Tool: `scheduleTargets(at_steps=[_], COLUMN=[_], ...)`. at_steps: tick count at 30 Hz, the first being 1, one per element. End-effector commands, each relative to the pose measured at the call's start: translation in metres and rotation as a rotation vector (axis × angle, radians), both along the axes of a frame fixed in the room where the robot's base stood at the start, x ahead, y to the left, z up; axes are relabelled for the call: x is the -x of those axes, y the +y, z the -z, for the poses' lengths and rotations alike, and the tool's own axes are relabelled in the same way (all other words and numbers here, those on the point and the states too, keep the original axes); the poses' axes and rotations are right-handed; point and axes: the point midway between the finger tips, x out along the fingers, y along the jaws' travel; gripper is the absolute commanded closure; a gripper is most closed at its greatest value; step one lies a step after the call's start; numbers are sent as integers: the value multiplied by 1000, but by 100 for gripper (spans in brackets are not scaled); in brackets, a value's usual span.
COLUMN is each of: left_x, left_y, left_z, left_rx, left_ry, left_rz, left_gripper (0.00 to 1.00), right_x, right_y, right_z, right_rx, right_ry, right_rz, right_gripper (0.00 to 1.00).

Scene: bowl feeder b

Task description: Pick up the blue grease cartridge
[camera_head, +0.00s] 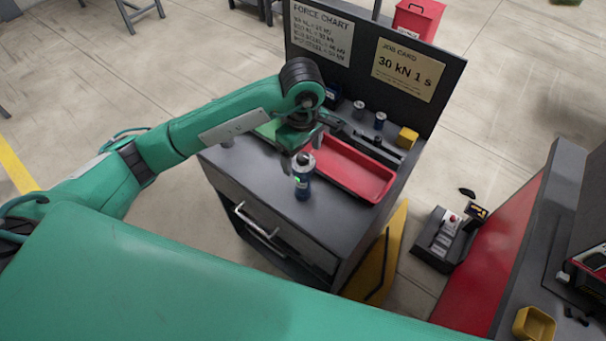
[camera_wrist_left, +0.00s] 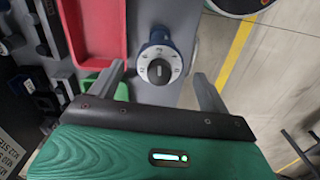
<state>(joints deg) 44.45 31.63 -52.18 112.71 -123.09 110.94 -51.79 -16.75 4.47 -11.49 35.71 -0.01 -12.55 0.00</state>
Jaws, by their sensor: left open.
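The blue grease cartridge (camera_head: 303,186) stands upright on the dark cabinet top (camera_head: 345,225), near its front edge. Its pale top carries a numbered dial with a dark centre knob, seen from above in the left wrist view (camera_wrist_left: 159,70). My left gripper (camera_head: 302,150) is open and empty, just above and behind the cartridge in the head view. In the left wrist view its fingers (camera_wrist_left: 158,82) lie on either side of the dial, with gaps on both sides. How far the fingertips are above the cartridge is hard to tell. My right gripper is not in view.
A red tray (camera_head: 372,183) lies right of the cartridge, and a green tray (camera_head: 268,130) is partly hidden behind my left gripper. A yellow block (camera_head: 407,137) and small cylinders stand along the dark back panel (camera_head: 440,77). The cabinet top in front of the red tray is clear.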

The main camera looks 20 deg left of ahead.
Motion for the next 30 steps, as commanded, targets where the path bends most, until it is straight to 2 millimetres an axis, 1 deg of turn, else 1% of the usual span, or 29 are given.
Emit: scheduleTargets(at_steps=[1,3,9,12,18,19,23,24,26,27,29,30], left_x=[1,0,0,-1,-1,-1,-1,-1,-1,-1,-1,-1], left_y=[0,-1,-1,-1,-1,-1,-1,-1,-1,-1,-1,-1], left_z=[4,12,36,40,41,41,41,41,41,41,41,41], left_rx=[-1,0,0,0,0,0,0,0,0,0,0,0], left_ry=[6,5,3,2,1,1,1,1,1,1,1,0], left_rz=[0,-1,-1,0,0,0,0,0,0,0,0,0], left_gripper=[20,20,20,20,20,22,48,56,68,75,87,88], right_x=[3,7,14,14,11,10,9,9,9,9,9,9], right_y=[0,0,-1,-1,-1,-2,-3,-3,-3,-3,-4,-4], right_z=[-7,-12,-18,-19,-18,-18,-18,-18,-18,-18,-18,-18], right_rx=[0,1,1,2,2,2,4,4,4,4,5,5], right_ry=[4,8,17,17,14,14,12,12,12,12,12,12], right_rz=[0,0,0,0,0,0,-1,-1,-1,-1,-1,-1], right_gripper=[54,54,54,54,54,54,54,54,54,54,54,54])
